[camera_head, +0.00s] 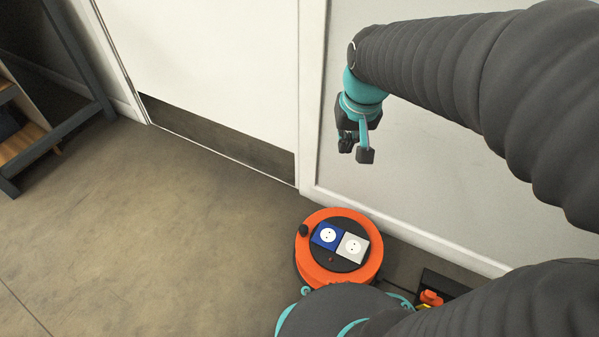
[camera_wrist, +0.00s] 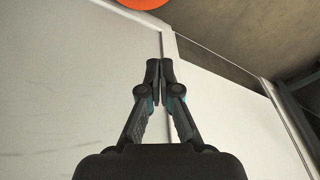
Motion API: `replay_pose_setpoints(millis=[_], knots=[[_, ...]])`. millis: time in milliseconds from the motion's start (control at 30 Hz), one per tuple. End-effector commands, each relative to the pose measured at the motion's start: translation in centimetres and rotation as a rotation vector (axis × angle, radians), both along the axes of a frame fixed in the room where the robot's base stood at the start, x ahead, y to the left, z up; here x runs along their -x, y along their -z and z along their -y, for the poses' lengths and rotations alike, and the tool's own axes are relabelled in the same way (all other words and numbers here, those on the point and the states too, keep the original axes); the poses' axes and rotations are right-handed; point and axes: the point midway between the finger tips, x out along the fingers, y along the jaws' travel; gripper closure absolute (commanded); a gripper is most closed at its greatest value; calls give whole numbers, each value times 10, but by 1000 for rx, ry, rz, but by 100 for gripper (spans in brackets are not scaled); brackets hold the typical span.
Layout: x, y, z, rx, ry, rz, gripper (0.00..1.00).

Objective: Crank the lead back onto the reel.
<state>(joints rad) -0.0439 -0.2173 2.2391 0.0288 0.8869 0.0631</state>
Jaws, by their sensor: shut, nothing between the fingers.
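The orange cable reel (camera_head: 312,272) lies on the floor by the wall, with a black centre plate carrying a blue socket and a grey socket. A dark crank knob (camera_head: 303,230) stands up near its left rim. A dark lead (camera_head: 400,284) shows for a short length to the right of the reel; my arm hides the rest. My gripper (camera_head: 355,152) is shut and empty, in the air above and beyond the reel, in front of the wall. In the wrist view my gripper (camera_wrist: 160,64) has its fingertips together, and the reel's orange edge (camera_wrist: 143,3) shows at the top.
A black box (camera_head: 440,284) with orange and yellow things in it stands right of the reel, partly behind my arm. A white door (camera_head: 215,70) with a dark kick plate and the pale wall (camera_head: 420,170) close off the back. A dark-framed shelf (camera_head: 75,125) stands at left. The floor between is clear.

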Motion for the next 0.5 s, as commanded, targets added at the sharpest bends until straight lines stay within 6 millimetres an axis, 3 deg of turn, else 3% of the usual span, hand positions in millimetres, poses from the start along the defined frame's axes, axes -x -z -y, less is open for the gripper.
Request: replay_pose_setpoints(millis=[200,500], knots=[[-46,45,-13,-8,7,-101,100],[-98,120,-31,-11,24,-231,100]])
